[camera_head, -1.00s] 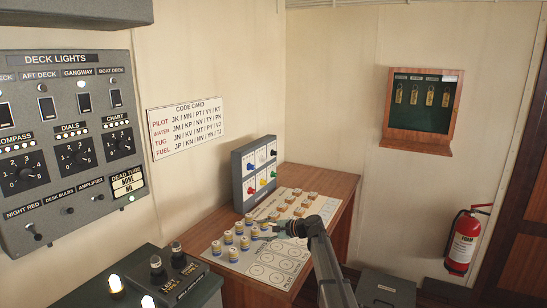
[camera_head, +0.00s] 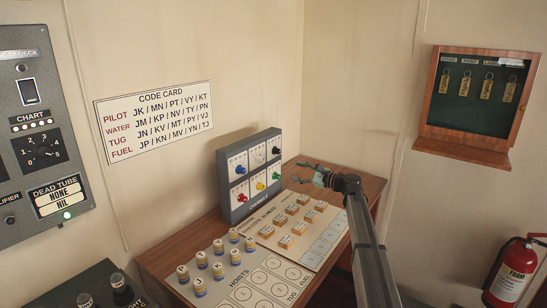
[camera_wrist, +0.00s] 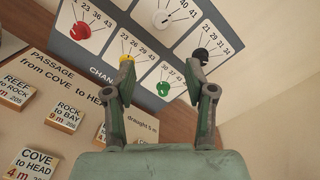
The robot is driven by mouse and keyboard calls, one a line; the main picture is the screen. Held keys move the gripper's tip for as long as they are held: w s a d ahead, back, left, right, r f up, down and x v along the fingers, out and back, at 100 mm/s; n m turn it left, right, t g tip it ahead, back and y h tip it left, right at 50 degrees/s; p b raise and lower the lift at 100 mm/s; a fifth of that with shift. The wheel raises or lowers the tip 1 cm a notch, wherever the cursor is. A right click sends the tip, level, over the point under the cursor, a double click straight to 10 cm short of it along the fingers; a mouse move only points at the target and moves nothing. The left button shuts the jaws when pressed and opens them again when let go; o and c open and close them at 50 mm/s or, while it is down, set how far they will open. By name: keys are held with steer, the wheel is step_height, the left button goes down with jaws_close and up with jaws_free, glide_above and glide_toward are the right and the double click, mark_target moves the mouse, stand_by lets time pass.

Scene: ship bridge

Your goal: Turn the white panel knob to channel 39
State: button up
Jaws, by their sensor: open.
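The white knob (camera_head: 258,157) is the middle one of the top row on the grey channel panel (camera_head: 230,206). In the wrist view the white knob (camera_wrist: 160,18) is near the top edge, with 40 and 41 readable beside it; its other numbers and exact setting are unclear. My gripper (camera_head: 300,173) is open and empty, to the right of the panel above the desk. In the wrist view my gripper's (camera_wrist: 164,64) fingertips spread below the white knob, the left tip by the yellow knob (camera_wrist: 127,60) and the right tip by the black knob (camera_wrist: 201,55).
Blue (camera_head: 240,170), red (camera_head: 242,197) and green (camera_head: 276,176) knobs sit close around on the same panel. Wooden blocks (camera_head: 292,227) lie on a card before it, and several labelled pegs (camera_head: 217,268) stand at the left. A key cabinet (camera_head: 470,98) hangs at the right.

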steer(key=p, duration=0.5)
glide_toward(263, 160)
steer(key=x, duration=0.8)
steer(key=shift+w+a, duration=0.2)
steer(key=shift+w, duration=0.1)
steer(key=shift+w+a+f, duration=0.1)
steer(key=shift+w+a, duration=0.05)
steer(key=shift+a, duration=0.4)
jaws_close()
